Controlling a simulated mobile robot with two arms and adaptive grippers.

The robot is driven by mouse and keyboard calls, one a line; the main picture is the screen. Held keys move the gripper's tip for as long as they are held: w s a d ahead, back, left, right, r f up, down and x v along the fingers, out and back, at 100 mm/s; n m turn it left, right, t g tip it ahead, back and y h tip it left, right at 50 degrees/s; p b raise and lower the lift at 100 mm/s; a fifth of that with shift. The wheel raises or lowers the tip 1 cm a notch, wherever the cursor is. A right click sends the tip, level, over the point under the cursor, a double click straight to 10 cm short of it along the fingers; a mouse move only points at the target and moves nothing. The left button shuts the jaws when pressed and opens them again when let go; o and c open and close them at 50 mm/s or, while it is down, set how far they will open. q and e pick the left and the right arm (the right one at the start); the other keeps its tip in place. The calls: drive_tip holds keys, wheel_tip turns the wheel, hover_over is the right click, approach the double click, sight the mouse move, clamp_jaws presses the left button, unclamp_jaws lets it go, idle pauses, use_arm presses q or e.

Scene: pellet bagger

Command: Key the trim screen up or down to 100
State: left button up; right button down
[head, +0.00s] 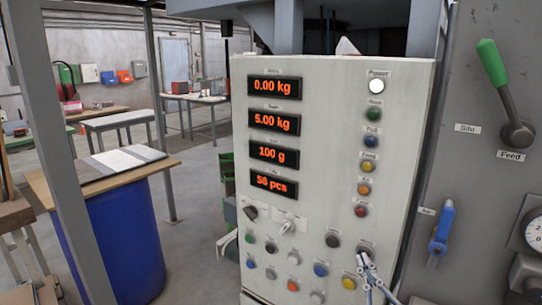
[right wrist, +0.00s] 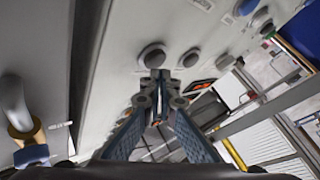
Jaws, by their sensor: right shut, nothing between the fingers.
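The grey control panel (head: 325,130) carries a column of orange digital screens. The third screen (head: 274,155) reads 100 g; its small label is too blurred to read. The others read 0.00 kg (head: 274,87), 5.00 kg (head: 274,121) and 56 pcs (head: 273,184). My right gripper (head: 367,260) is shut and empty at the panel's lower right, its tips at or just in front of a dark round button (head: 366,247). In the right wrist view the shut tips (right wrist: 157,78) lie just below a grey round button (right wrist: 152,57); I cannot tell whether they touch. My left gripper is out of view.
More coloured buttons, a black knob (head: 251,213) and a grey selector (head: 287,227) sit on the lower panel. To the right are a green-handled lever (head: 493,65), a blue-handled valve (head: 442,230) and a gauge (head: 535,230). A blue drum (head: 125,240) stands at left.

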idle(0.4)
drive_tip(key=shift+w+d, duration=0.25)
drive_tip(key=shift+w, duration=0.15)
idle(0.4)
drive_tip(key=shift+s+a+p, duration=0.25)
drive_tip(key=shift+s+p, duration=0.15)
drive_tip(key=s+a+p, duration=0.2)
drive_tip(key=s+a, duration=0.1)
drive_tip(key=s, duration=0.2)
drive_tip(key=shift+a, duration=0.2)
idle(0.4)
